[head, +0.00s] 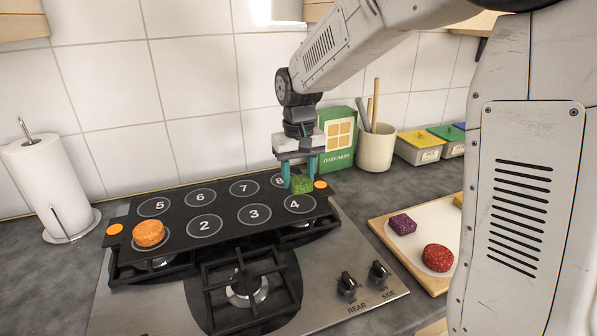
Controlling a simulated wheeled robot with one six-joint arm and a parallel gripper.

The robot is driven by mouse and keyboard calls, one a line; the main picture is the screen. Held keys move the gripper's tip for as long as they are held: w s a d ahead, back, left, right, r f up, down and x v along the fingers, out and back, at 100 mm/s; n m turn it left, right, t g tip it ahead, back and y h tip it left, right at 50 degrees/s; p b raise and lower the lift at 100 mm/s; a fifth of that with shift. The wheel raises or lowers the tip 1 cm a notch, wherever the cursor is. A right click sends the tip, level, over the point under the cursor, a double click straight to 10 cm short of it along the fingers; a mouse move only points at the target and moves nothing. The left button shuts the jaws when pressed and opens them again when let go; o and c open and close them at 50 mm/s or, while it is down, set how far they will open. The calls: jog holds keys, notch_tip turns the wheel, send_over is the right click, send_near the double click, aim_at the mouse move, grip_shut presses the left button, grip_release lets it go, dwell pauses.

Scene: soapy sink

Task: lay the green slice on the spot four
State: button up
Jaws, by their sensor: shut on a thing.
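The green slice (301,183) is between the teal fingertips of my gripper (301,178), which is shut on it. It is just above or at the black griddle plate (178,222), near the upper edge of spot four (299,205), the ring marked 4 at the plate's right end. I cannot tell whether the slice touches the plate. The slice and fingers partly hide spot 8 (279,181) behind.
An orange slice (148,233) lies on the plate's left front spot. A purple piece (402,224) and a red round (437,258) lie on a board (409,262) at right. A green box (337,139) and a utensil crock (376,149) stand behind.

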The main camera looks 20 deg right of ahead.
jog(key=shift+f, duration=1.8)
jog(key=shift+f, duration=0.35)
jog(key=o, duration=1.1)
jog(key=shift+c, duration=0.2)
notch_tip(320, 180, up, 13)
jog(key=shift+f, duration=0.1)
